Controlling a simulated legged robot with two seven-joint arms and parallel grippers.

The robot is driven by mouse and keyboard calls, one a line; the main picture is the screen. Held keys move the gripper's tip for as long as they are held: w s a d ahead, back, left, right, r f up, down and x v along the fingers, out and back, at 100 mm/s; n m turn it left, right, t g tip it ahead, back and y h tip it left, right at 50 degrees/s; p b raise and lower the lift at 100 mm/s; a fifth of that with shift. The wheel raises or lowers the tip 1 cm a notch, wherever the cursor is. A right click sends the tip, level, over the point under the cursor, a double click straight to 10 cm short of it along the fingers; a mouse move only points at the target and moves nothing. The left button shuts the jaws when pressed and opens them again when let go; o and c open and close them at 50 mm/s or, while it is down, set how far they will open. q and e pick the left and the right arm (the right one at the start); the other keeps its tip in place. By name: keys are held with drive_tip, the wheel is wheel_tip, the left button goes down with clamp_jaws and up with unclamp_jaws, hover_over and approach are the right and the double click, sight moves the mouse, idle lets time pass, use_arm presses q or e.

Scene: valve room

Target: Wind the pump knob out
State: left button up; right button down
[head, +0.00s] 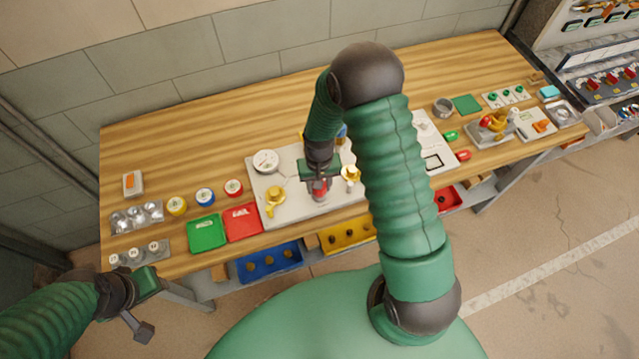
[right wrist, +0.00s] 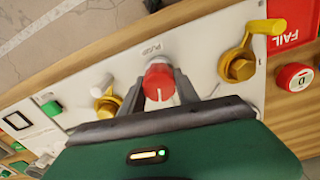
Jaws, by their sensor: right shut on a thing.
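The pump knob (right wrist: 158,82) is red with a white line on its face, and it sits on the pale panel (right wrist: 205,72) below the label PUMP in the right wrist view. My right gripper (right wrist: 160,92) is shut on it, with one dark finger on each side. In the head view the red knob (head: 319,193) shows just under my right gripper (head: 318,184), partly hidden by it. My left gripper (head: 145,305) is at the lower left, off the table's front edge and away from the panel. Its fingers are too unclear to tell their opening.
Brass valves with handles (head: 275,198) (head: 351,174) flank the knob on the panel. A round gauge (head: 265,162) is behind to the left. Green (head: 206,232) and red (head: 243,222) trays lie left of the panel. My right arm hides part of the table.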

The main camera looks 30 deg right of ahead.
drive_tip(key=shift+s+a+f+n, duration=0.1)
drive_tip(key=shift+s+n, duration=0.05)
drive_tip(key=shift+n, duration=0.7)
drive_tip(key=shift+s+a+n, duration=0.1)
drive_tip(key=shift+n, duration=0.75)
drive_tip(key=shift+d, duration=0.1)
